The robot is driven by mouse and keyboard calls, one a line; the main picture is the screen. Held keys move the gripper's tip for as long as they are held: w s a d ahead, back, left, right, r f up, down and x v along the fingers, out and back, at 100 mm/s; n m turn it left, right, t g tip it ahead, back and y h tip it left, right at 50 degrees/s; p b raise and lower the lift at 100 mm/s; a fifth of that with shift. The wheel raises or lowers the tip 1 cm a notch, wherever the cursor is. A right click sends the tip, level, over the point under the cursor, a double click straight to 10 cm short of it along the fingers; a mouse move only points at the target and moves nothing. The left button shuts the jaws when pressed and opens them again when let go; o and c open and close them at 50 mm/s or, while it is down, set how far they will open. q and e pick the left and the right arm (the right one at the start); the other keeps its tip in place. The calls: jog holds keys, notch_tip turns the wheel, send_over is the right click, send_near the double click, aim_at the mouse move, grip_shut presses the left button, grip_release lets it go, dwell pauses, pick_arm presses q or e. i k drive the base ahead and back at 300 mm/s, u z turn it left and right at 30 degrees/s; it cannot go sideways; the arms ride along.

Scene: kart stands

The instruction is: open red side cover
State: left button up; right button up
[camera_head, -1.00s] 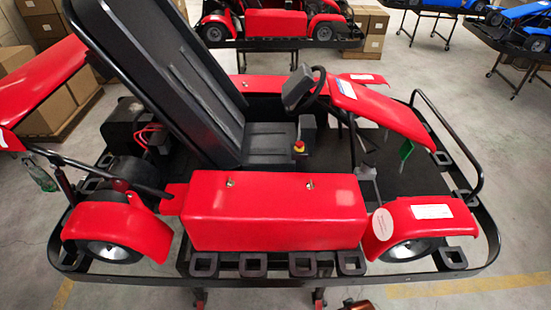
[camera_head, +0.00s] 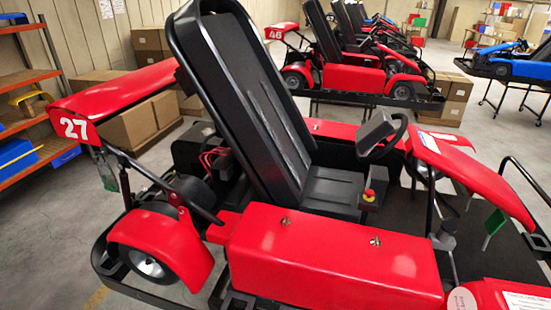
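The red side cover (camera_head: 335,258) is a long box-shaped panel on the near side of the kart, below the black seat (camera_head: 255,90). Two small metal latches, a left one (camera_head: 285,221) and a right one (camera_head: 376,241), sit on its top face. The cover looks shut and in place. Its lower right end runs close to the bottom edge of the picture. Neither of my grippers shows in the head view.
The kart has a red rear wing (camera_head: 110,98) marked 27, a steering wheel (camera_head: 383,137) and a red emergency button (camera_head: 369,194). Shelves (camera_head: 25,75) stand at the left and boxes (camera_head: 140,125) behind. Other red karts (camera_head: 370,75) stand farther back.

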aim_at(315, 263)
jog(key=u, duration=2.2)
jog(key=i, duration=1.7)
jog(key=z, duration=3.1)
